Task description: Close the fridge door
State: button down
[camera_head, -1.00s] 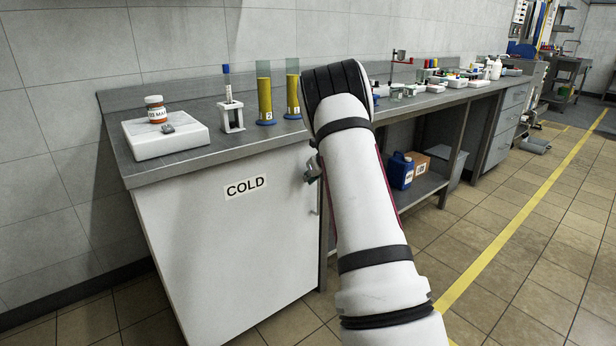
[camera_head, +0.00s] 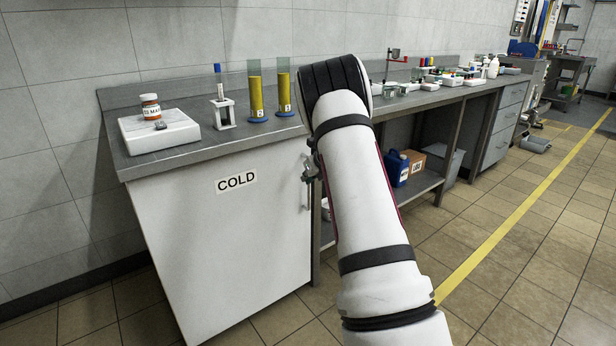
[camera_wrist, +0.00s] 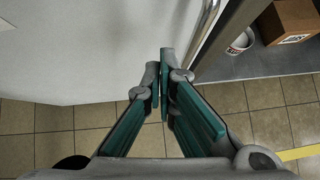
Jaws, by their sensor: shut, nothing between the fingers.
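The white fridge door (camera_head: 225,245), marked COLD, stands under the left end of the grey bench. It looks flush or nearly flush with the bench front; I cannot tell whether a small gap is left. Its upright metal handle (camera_wrist: 204,30) is at its right edge, partly hidden behind my gripper in the head view. My gripper (camera_head: 309,171) is at the door's right edge near the handle, mostly hidden by my arm. In the wrist view my gripper (camera_wrist: 165,62) has its fingertips together and empty, in front of the door's edge; contact cannot be told.
The bench top (camera_head: 235,142) holds a white scale (camera_head: 158,132), a tube stand (camera_head: 222,113) and yellow cylinders (camera_head: 256,97). A shelf (camera_head: 415,188) right of the fridge holds a blue jug (camera_head: 396,169) and a cardboard box (camera_head: 413,160). The floor in front is open.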

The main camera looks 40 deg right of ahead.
jog(key=d+p+v, duration=0.1)
jog(key=p+v, duration=0.1)
jog(key=v, duration=0.7)
jog(key=shift+s, duration=0.25)
jog(key=shift+a+r, duration=0.15)
jog(key=s+a+r+m+t+h, duration=0.1)
jog(key=a+r+m+h, duration=0.3)
jog(key=r+m, duration=0.8)
jog(key=s+a+r+m+g+h, duration=0.2)
jog(key=s+a+r+m, duration=0.4)
jog(key=s+r, duration=0.15)
jog(key=s+a+f+m+g+y, duration=0.25)
jog(key=s+a+m, duration=0.25)
jog(key=s+a, duration=0.65)
jog(key=s+a+f+m+g+y, duration=0.25)
jog(key=s+a+m, duration=0.5)
jog(key=s, duration=0.65)
jog(key=s+a+f+m+g+y, duration=0.2)
jog(key=s+a+f+m+y, duration=0.15)
jog(key=s+a, duration=0.85)
notch_tip(320, 180, up, 27)
jog(key=t+p, duration=0.3)
jog(key=p, duration=2.2)
jog(key=shift+d+r+t+h, duration=0.25)
jog(key=shift+d+t+h, duration=0.05)
jog(key=shift+d+h, duration=0.15)
